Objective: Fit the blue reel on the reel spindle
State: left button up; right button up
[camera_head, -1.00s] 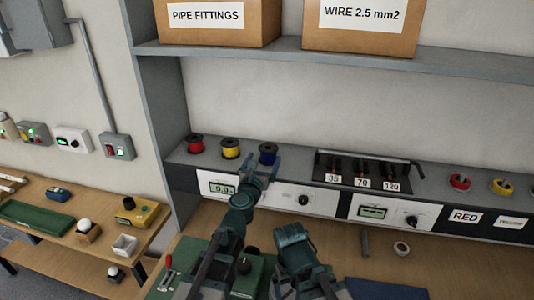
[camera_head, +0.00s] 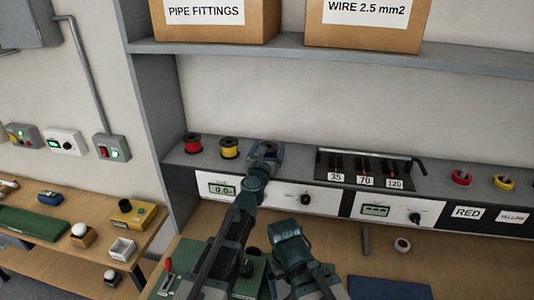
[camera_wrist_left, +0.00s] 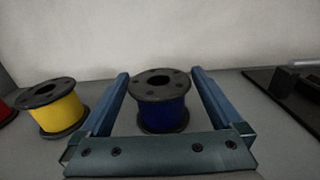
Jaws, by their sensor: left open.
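The blue reel (camera_wrist_left: 162,112) stands upright on the grey ledge, with a black flange on top. In the left wrist view it sits between the two fingers of my left gripper (camera_wrist_left: 160,105), with a gap showing on both sides. In the head view my open left gripper (camera_head: 266,151) is at the ledge around the reel and largely hides it. A short grey peg (camera_head: 366,241) is on the bench; I cannot tell whether it is the reel spindle. My right arm (camera_head: 291,246) shows at the bottom middle, but its fingers do not show.
A yellow reel (camera_head: 229,147) and a red reel (camera_head: 193,143) stand left of my left gripper. A black rack (camera_head: 368,167) with numbered labels is to its right. A shelf (camera_head: 330,56) with boxes runs above. A grey ring (camera_head: 402,245) lies on the bench.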

pick_arm(q)
grip_shut()
dwell(0.3)
jog(key=shift+w+r, duration=0.1)
jog(key=shift+r, duration=0.05)
